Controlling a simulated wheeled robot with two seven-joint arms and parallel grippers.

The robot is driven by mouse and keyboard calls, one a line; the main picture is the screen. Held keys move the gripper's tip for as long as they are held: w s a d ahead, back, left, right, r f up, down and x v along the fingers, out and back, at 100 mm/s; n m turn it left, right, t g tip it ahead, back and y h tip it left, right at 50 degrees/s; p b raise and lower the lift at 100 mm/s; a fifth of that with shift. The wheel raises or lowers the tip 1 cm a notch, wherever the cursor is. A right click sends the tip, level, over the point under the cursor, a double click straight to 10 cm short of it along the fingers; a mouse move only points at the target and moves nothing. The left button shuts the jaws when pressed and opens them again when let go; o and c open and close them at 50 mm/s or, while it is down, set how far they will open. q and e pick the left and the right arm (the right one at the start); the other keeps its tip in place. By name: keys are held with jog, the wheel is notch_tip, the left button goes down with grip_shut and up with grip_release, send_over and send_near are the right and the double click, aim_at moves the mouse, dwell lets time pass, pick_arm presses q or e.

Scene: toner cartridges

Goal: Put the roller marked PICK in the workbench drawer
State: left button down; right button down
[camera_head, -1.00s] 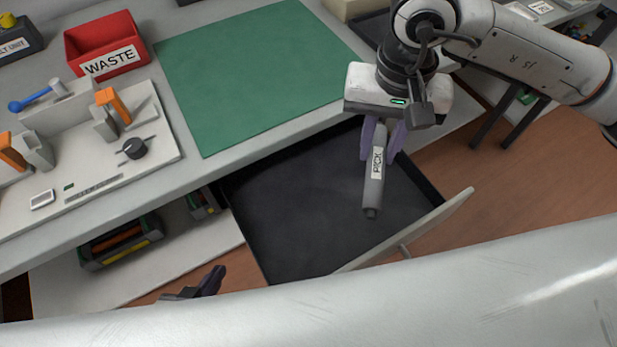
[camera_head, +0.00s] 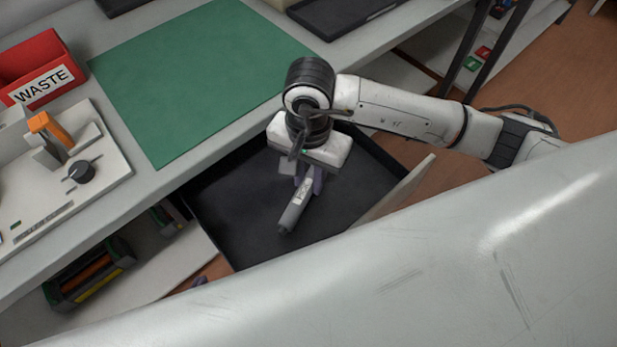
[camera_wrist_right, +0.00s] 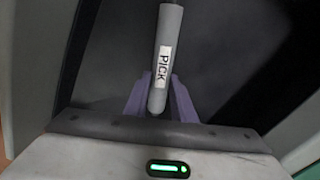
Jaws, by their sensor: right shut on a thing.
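The grey roller (camera_head: 294,213) with a white PICK label is held by my right gripper (camera_head: 309,184), tilted, inside the outline of the open drawer (camera_head: 232,200). In the right wrist view the roller (camera_wrist_right: 168,35) stands between the purple fingers of the gripper (camera_wrist_right: 158,100), which is shut on it, with the dark drawer floor behind. I cannot tell whether the roller touches the floor. Only a small dark purple tip of my left gripper (camera_head: 200,281) shows at the lower left; the rest is hidden.
The drawer front (camera_head: 398,190) stands out at the right. The green mat (camera_head: 190,75) lies on the workbench above. A red WASTE bin (camera_head: 38,65) and a grey fixture (camera_head: 100,165) are at left.

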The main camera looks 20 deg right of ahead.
aim_at(309, 181)
jog(key=shift+f, duration=0.4)
jog(key=shift+f, duration=0.1)
jog(key=shift+f, duration=0.15)
jog(key=c, duration=1.5)
grip_release()
notch_tip(309, 181, up, 13)
jog(key=shift+f, duration=0.2)
